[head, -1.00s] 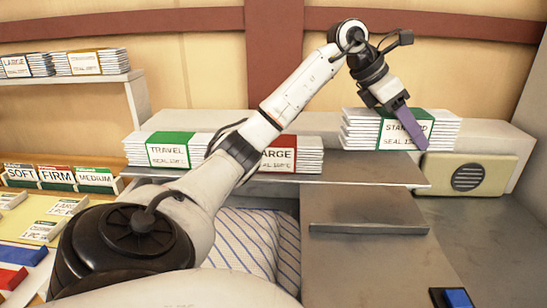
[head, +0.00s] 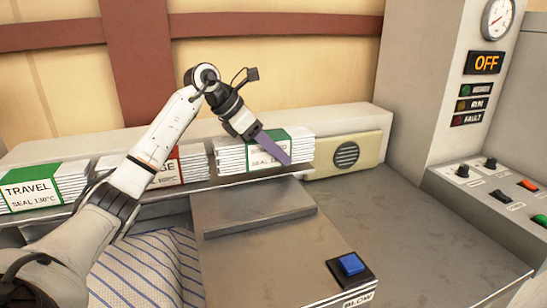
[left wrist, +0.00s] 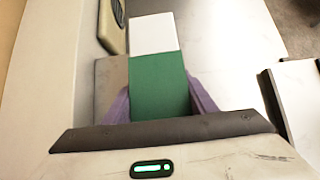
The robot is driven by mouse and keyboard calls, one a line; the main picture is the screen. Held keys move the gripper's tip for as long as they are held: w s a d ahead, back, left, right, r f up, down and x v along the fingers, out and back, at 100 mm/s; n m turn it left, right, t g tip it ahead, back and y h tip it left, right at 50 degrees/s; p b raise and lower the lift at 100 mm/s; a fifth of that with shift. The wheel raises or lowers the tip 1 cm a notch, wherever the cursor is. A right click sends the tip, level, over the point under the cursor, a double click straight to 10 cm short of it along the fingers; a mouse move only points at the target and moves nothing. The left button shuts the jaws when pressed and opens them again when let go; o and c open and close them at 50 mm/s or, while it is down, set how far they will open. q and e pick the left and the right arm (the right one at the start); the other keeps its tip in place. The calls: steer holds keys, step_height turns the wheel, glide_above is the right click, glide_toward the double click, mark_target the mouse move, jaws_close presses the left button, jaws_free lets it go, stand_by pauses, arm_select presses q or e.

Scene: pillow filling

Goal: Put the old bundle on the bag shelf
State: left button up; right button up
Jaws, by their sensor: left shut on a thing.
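The bundle with a green band marked STANDARD (head: 232,155) is at the right end of the grey bag shelf (head: 185,192), beside the LARGE bundle. It looks level and appears to rest on the shelf. My left gripper (head: 272,147) reaches it from above, a purple finger slanting across its label. In the left wrist view, the purple fingers (left wrist: 158,100) stand on both sides of the green and white bundle (left wrist: 155,75), shut on it. The frames do not show whether this is the old bundle. My right gripper is not in view.
The TRAVEL bundle (head: 45,187) and the LARGE bundle (head: 165,172) share the shelf. A beige speaker box (head: 325,160) stands right of it. A metal block (head: 250,222) and a blue button (head: 350,264) lie in front. A control panel (head: 490,180) is at right; the metal counter (head: 420,235) is clear.

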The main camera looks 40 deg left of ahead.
mark_target(242, 138)
arm_select(q)
steer(key=shift+f, duration=0.85)
steer(key=shift+f, duration=0.15)
steer(key=o, duration=1.4)
steer(key=shift+r, duration=0.2)
steer(key=v, duration=1.2)
steer(key=shift+f, duration=0.1)
